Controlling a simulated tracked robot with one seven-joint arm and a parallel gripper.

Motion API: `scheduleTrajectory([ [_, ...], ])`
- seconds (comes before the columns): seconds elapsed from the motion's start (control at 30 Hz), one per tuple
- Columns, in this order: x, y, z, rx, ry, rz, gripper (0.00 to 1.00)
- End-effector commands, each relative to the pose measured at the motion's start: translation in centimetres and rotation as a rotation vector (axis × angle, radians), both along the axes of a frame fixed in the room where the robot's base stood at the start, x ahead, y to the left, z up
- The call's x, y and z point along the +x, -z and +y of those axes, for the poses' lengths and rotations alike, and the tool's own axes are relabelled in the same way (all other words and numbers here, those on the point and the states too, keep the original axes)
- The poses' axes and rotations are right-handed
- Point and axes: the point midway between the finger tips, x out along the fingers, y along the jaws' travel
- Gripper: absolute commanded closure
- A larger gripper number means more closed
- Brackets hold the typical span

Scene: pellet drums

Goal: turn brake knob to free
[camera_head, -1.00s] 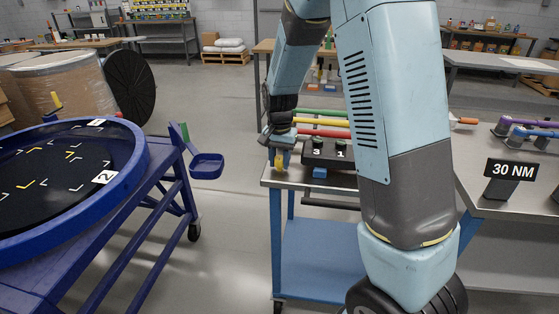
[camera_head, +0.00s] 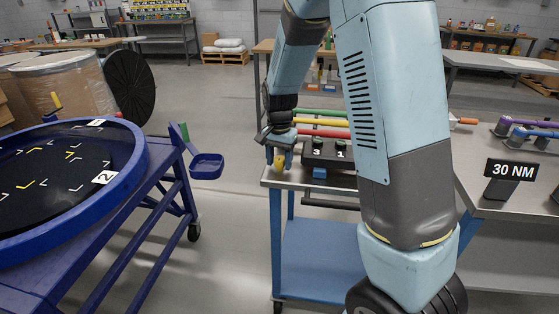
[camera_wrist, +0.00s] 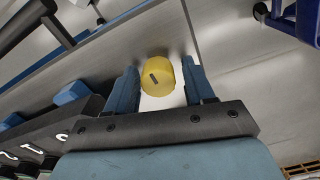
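A yellow knob (camera_wrist: 157,77) with a short dark slanted mark on its face shows in the wrist view. In the head view the knob (camera_head: 279,162) is at the left corner of the steel-topped blue cart (camera_head: 320,250). My gripper (camera_head: 281,150) is at this corner, pointing down. In the wrist view my gripper (camera_wrist: 162,88) is open, with one blue finger on each side of the knob. A gap shows on the right; the left finger is very close, and I cannot tell whether it touches. No "free" marking is readable.
A dark block (camera_head: 328,155) with numbered labels and coloured bars stands right beside the knob on the cart. A blue round table (camera_head: 140,150) with a small blue tray (camera_head: 207,166) is to the left. Open floor lies between it and the cart.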

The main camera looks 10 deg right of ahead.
Motion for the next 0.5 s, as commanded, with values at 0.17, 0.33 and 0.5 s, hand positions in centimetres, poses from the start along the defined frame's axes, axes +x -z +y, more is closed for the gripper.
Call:
scheduleTrajectory([
  [0.17,-0.1,0.1,0.0,-0.001,0.0,0.003,0.39],
  [0.33,-0.1,-0.1,0.0,-0.001,0.0,0.003,0.39],
  [0.5,0.0,-1.5,0.0,0.001,0.0,0.001,0.39],
])
